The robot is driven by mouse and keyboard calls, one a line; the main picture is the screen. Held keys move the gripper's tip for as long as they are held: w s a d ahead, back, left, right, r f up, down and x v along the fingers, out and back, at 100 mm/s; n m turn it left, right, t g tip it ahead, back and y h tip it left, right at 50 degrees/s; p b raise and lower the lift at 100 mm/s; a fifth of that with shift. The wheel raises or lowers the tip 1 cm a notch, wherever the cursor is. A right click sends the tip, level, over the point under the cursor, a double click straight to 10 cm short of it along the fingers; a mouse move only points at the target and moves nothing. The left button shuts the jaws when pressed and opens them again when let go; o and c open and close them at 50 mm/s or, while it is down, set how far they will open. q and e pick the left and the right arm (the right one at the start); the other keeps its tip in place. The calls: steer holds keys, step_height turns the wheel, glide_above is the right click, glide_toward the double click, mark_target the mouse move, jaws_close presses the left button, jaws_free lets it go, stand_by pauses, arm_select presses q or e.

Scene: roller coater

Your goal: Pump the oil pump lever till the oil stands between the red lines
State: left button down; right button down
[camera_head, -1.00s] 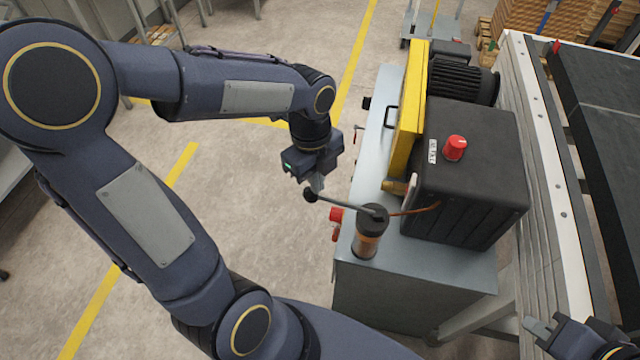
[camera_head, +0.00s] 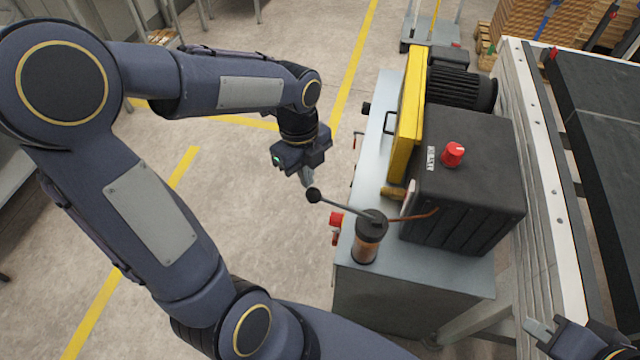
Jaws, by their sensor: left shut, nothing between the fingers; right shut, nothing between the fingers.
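The oil pump (camera_head: 368,240) stands on the near end of the grey machine top, with a clear cylinder holding brownish oil and a dark cap. Its lever (camera_head: 343,207) reaches out to the left and ends in a black ball knob (camera_head: 313,195). The red lines and exact oil level are too small to make out. My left gripper (camera_head: 308,181) is shut and empty, pointing down just above and beside the knob; a small gap seems to show between them. My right gripper (camera_head: 538,330) is shut and empty at the bottom right corner, away from the pump.
A black box (camera_head: 468,185) with a red knob (camera_head: 453,154) stands behind the pump, next to a yellow guard (camera_head: 409,110) and a motor (camera_head: 462,85). A red switch (camera_head: 336,222) sits on the cabinet's left side.

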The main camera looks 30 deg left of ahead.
arm_select(q)
step_height(320, 180, up, 8)
steer(key=shift+w+a, duration=0.15)
steer(key=shift+a, duration=0.25)
steer(key=shift+f, duration=0.1)
stand_by(0.8)
steer(key=s+d+n+t+h, duration=0.1)
steer(key=s+d+n+t, duration=0.1)
steer(key=s+n, duration=0.4)
steer(key=s+d+f+n+t+h, duration=0.1)
steer(key=s+n+t, duration=0.3)
steer(key=n, duration=1.3)
steer(key=s+d, duration=0.1)
steer(key=s, duration=0.1)
steer(key=shift+s+f+n+h, duration=0.2)
steer(key=shift+s+n+h, duration=0.1)
steer(key=shift+s, duration=0.1)
